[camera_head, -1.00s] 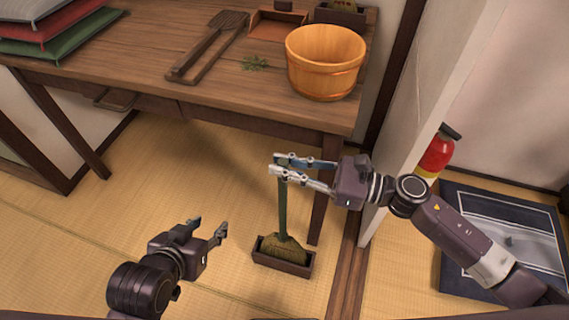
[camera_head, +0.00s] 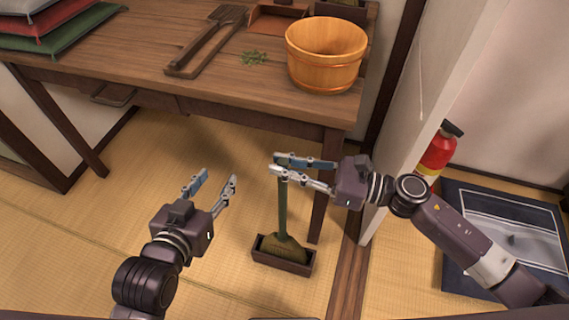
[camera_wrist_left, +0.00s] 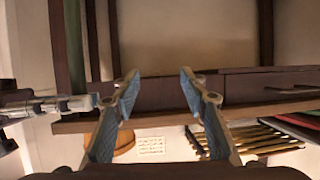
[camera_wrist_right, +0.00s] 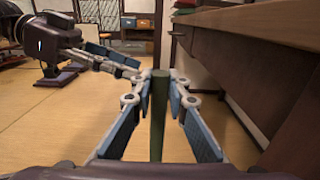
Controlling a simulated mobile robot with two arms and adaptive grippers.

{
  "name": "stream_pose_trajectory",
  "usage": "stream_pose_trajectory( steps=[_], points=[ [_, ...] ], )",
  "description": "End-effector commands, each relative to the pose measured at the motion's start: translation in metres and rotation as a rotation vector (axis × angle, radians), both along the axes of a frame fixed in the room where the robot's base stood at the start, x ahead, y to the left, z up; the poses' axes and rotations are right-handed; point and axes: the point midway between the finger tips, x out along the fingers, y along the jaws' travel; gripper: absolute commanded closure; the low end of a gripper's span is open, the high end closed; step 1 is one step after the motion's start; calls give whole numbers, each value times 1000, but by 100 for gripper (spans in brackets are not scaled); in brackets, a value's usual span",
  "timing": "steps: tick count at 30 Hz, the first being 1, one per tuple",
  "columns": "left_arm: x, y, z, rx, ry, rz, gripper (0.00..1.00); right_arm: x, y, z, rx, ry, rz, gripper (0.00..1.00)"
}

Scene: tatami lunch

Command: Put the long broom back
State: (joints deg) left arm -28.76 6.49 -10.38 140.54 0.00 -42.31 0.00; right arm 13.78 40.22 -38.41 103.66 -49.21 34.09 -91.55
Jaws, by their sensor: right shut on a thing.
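The long broom (camera_head: 283,212) stands upright with its green handle up and its bristles down in a small dark wooden tray (camera_head: 283,266) on the tatami floor. My right gripper (camera_head: 279,165) is shut on the upper end of the handle. In the right wrist view the green handle (camera_wrist_right: 159,100) runs between the two fingers. My left gripper (camera_head: 212,182) is open and empty, left of the broom and apart from it. In the left wrist view its fingers (camera_wrist_left: 158,85) are spread with nothing between them.
A fire extinguisher (camera_head: 438,150) stands right of the wall post. Tatami at left is clear.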

Motion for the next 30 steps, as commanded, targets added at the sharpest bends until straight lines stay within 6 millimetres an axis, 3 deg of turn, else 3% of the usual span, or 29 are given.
stream_pose_trajectory(
  steps=[15,30],
  points=[
    [18,-11,47,-55,-223,-15,60,0,0,-9,2,-2,0,100],
    [22,-19,96,-110,-439,-28,60,0,0,-19,2,-2,0,100]
  ],
)
